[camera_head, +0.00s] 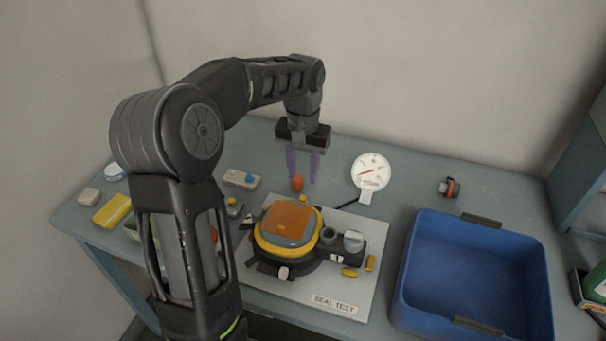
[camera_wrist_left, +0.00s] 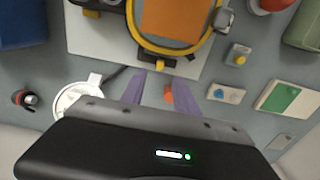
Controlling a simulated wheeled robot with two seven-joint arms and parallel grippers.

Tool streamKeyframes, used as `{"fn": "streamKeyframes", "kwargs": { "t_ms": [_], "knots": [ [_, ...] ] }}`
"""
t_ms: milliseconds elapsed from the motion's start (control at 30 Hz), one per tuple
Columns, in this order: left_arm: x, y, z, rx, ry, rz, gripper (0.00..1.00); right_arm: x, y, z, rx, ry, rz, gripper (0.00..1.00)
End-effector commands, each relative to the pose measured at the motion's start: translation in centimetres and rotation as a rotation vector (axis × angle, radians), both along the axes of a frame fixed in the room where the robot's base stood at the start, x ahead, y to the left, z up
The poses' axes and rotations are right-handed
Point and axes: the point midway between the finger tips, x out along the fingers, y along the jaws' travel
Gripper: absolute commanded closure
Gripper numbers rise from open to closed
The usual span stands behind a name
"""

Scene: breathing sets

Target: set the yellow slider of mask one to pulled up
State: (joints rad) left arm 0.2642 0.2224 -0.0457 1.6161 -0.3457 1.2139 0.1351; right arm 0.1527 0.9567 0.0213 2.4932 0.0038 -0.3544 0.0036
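The mask (camera_head: 287,227) lies on the seal test board (camera_head: 318,292), with an orange window and a yellow rim; it also shows at the top of the left wrist view (camera_wrist_left: 170,22). A small yellow piece (camera_head: 303,199) shows at its far edge, also in the left wrist view (camera_wrist_left: 158,62); whether this is the slider, I cannot tell. In the left wrist view the fingers (camera_wrist_left: 162,88) frame a small orange-red piece (camera_wrist_left: 168,95); contact is not visible. My right gripper is out of view.
A blue bin (camera_head: 422,270) is at the right. Yellow pieces (camera_head: 349,272) lie at the board's right side. The back right table is mostly clear.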

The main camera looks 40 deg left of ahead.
Motion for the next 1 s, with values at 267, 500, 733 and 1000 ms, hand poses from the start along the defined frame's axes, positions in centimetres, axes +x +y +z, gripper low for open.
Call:
{"fn": "streamKeyframes", "kwargs": {
  "t_ms": [267, 500, 733, 1000],
  "knots": [
    [1.5, -3.2, 0.4, -0.004, -0.006, -0.076, 0.82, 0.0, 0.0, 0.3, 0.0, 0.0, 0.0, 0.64],
    [4.3, -11.8, 0.6, 0.132, 0.113, -0.715, 1.0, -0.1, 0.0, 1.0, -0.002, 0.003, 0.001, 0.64],
    [4.0, -10.6, 1.3, 0.207, 0.326, -1.351, 1.0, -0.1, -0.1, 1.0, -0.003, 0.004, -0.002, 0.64],
    [3.6, -10.1, 1.6, 0.181, 0.383, -1.546, 1.0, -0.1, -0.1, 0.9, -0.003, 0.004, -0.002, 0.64]
  ]
}}
